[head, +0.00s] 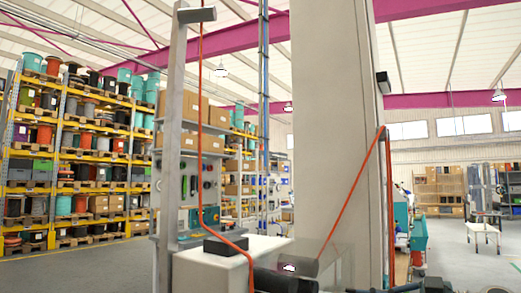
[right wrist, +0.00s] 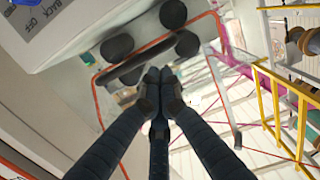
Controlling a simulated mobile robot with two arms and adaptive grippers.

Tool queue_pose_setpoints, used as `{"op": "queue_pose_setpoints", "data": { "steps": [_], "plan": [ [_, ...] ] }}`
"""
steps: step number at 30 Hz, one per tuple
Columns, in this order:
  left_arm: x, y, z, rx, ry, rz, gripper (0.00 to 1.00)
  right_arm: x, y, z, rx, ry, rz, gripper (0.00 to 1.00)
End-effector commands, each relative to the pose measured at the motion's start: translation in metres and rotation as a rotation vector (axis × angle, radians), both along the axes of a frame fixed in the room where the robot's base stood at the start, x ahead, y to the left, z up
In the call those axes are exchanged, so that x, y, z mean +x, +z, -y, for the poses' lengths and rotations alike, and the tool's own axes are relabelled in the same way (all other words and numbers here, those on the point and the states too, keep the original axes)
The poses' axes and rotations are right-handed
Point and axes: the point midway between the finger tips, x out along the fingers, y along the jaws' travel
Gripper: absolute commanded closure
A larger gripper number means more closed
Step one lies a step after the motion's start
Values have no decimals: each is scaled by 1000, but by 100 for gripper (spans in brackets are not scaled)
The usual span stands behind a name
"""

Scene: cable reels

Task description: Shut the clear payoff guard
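In the right wrist view, my right gripper (right wrist: 157,78) has its dark fingers drawn together at the tips, with nothing clearly held between them. A see-through panel with a rounded red-orange edge, apparently the clear payoff guard (right wrist: 110,93), lies behind the fingers. A dark bar and several black round rollers (right wrist: 117,47) show near the fingertips; I cannot tell whether the fingers touch the bar. In the head view, a faint clear panel (head: 335,260) shows at the bottom centre beside a dark cylinder. My left gripper is not recognisable in either view.
A pale housing (right wrist: 75,25) with printed lettering stands close by at upper left in the wrist view. In the head view, a tall grey column (head: 328,110) stands at centre, with orange cable along it. A white bench (head: 215,268) carries a black box (head: 226,246). Reel racks fill the left.

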Motion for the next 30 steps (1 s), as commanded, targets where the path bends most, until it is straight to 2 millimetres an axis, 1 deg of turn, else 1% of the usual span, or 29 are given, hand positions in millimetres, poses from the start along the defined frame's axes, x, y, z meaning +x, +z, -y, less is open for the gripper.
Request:
{"op": "queue_pose_setpoints", "data": {
  "steps": [1, 5, 16, 19, 23, 30],
  "plan": [
    [-4, -1, 0, 0, 0, -6, 60, 1, -1, 0, 1, 0, 0, 100],
    [-10, -1, -1, 2, 0, -14, 60, 2, -2, -1, 0, 0, 1, 100],
    [-5, -1, 0, 0, -1, -7, 60, 2, -2, 0, 0, 0, 1, 100],
    [-4, -1, 1, -1, -1, -5, 60, 0, -2, 4, -1, -1, 1, 100],
    [-4, -1, 1, -1, -1, -6, 60, -8, -1, 19, 1, -3, 1, 100],
    [-5, -1, 1, -1, -1, -7, 60, -34, 2, 64, 0, -3, 0, 100]
  ]
}}
